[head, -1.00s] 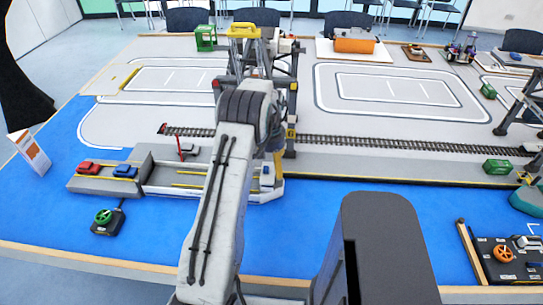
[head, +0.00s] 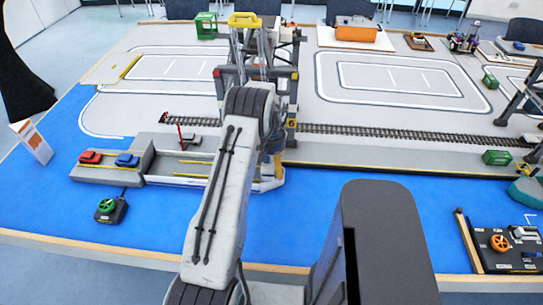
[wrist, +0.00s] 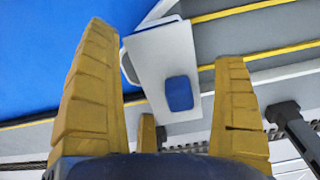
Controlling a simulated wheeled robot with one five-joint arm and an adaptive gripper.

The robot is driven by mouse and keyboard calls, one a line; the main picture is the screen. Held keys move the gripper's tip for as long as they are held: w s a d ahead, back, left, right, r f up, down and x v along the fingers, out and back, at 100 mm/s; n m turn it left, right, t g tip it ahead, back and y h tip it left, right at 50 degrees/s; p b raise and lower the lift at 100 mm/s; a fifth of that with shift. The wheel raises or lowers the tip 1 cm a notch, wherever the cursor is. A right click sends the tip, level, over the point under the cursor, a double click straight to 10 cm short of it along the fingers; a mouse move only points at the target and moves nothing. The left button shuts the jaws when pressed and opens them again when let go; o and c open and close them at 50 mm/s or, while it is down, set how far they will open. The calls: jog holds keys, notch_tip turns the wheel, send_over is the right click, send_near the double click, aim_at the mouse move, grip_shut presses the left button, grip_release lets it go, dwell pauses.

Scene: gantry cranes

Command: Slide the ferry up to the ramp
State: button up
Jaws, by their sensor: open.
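The ferry (head: 190,168) is a long grey deck with white sides and yellow lines, lying on the blue water. Its left end lies against or very near the grey ramp (head: 106,174), which carries a red car and a blue car; I cannot tell if a thin gap remains. The ferry's deck (wrist: 240,45) also shows in the wrist view, with a white cabin (wrist: 160,52) bearing a blue block. My gripper (wrist: 165,45) is open, its yellow fingers on either side of the cabin. In the head view my arm partly hides the ferry's right end.
A grey quay edge runs just behind the ferry, with a rail track (head: 390,135) beyond. A gantry crane (head: 292,95) stands close behind my gripper. A green-wheeled box (head: 110,207) sits in front of the ramp. Blue water in front of the ferry is clear.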

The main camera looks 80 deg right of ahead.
jog(key=shift+f, duration=0.9)
jog(key=shift+c, duration=0.3)
jog(key=c, duration=1.2)
jog(key=o, duration=1.4)
jog(key=shift+r, duration=0.1)
notch_tip(320, 180, up, 12)
jog(key=shift+f, duration=0.1)
jog(key=shift+d, duration=0.1)
